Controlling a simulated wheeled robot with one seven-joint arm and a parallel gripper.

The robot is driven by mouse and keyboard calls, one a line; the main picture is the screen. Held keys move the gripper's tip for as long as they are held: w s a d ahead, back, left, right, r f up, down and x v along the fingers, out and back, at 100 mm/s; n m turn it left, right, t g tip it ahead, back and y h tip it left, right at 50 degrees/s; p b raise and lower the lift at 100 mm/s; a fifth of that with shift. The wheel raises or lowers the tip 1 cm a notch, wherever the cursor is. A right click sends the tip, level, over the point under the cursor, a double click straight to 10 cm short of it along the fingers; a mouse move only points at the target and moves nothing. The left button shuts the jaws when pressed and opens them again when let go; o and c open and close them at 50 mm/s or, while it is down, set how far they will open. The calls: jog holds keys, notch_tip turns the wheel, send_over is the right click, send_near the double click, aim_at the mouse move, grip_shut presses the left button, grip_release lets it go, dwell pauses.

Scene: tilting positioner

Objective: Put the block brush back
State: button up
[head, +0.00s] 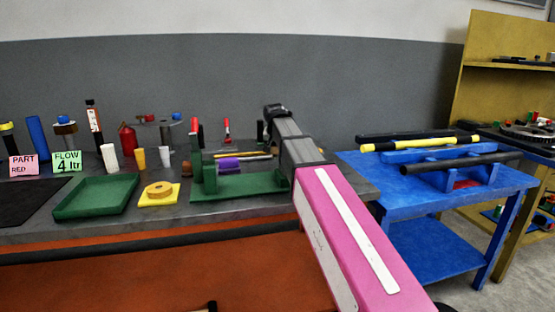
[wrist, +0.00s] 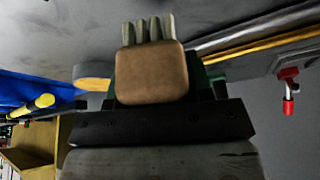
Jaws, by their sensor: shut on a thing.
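In the wrist view a block brush with a tan wooden block (wrist: 150,72) and pale grey bristle tufts (wrist: 150,29) sits at the end of my gripper (wrist: 152,98). My gripper is shut on it; the tan face is toward the camera. In the head view my arm reaches out over the bench, and its dark wrist end (head: 275,112) stands above the back of the green fixture. There the fingertips and the brush are hidden behind the arm. I cannot make out the brush's place.
The green fixture (head: 213,193) holds a purple cylinder (head: 229,163). A green tray (head: 95,197), a yellow pad with a tape roll (head: 158,190) and several bottles stand left. A blue trestle (head: 410,187) with rods is right. A red-handled tool (wrist: 288,105) shows in the wrist view.

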jog(key=shift+f, duration=2.1)
jog(key=o, duration=1)
jog(key=shift+f, duration=0.1)
jog(key=shift+c, duration=0.2)
jog(key=v, duration=1.2)
jog(key=shift+w, duration=0.1)
